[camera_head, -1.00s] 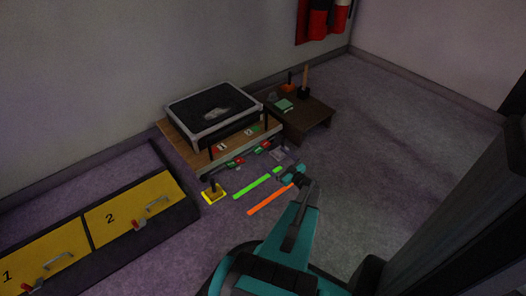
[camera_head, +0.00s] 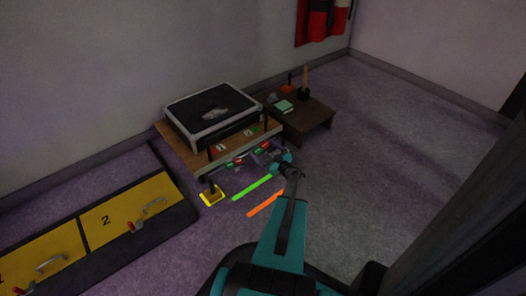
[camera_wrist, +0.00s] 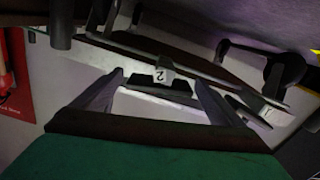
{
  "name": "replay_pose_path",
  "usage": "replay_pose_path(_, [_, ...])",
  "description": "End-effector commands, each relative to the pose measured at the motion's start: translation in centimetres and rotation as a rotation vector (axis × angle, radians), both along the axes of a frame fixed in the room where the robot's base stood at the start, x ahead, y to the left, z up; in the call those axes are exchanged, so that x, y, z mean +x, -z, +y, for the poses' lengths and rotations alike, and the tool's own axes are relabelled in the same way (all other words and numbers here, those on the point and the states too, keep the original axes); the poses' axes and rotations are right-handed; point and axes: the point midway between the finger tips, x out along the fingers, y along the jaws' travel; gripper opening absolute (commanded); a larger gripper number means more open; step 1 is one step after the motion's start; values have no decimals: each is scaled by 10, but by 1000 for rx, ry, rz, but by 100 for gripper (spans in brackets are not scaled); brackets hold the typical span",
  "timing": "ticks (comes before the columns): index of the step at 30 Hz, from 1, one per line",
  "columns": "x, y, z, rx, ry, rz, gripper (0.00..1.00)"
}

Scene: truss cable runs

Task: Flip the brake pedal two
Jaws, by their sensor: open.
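A dark pedal with a white tag marked 2 (camera_wrist: 164,77) shows upside down in the wrist view, between the two fingers of my gripper (camera_wrist: 158,84). The fingers stand apart; I cannot tell whether they touch the pedal. A second pedal with a tag marked 1 (camera_wrist: 268,112) is to the right, outside the fingers. In the head view, my gripper (camera_head: 281,164) is low at the front right of the wooden platform (camera_head: 178,148). Small red and green parts (camera_head: 263,149) show along that platform's front, partly hidden near the gripper.
A black case (camera_head: 212,108) lies on the platform. A low brown table (camera_head: 310,118) with small items stands to its right. Green (camera_head: 252,187) and orange (camera_head: 266,203) strips lie on the floor. Yellow numbered panels (camera_head: 120,220) are at left. The floor at right is clear.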

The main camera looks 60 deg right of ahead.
Motion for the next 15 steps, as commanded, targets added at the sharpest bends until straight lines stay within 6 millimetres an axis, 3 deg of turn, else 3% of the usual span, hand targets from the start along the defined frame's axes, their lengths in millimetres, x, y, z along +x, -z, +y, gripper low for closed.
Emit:
replay_pose_path(3, [0, 0, 0, 0, 0, 0, 90])
replay_pose_path(10, [1, 0, 1, 0, -2, 0, 52])
replay_pose_path(15, [1, 0, 2, 3, -3, 0, 51])
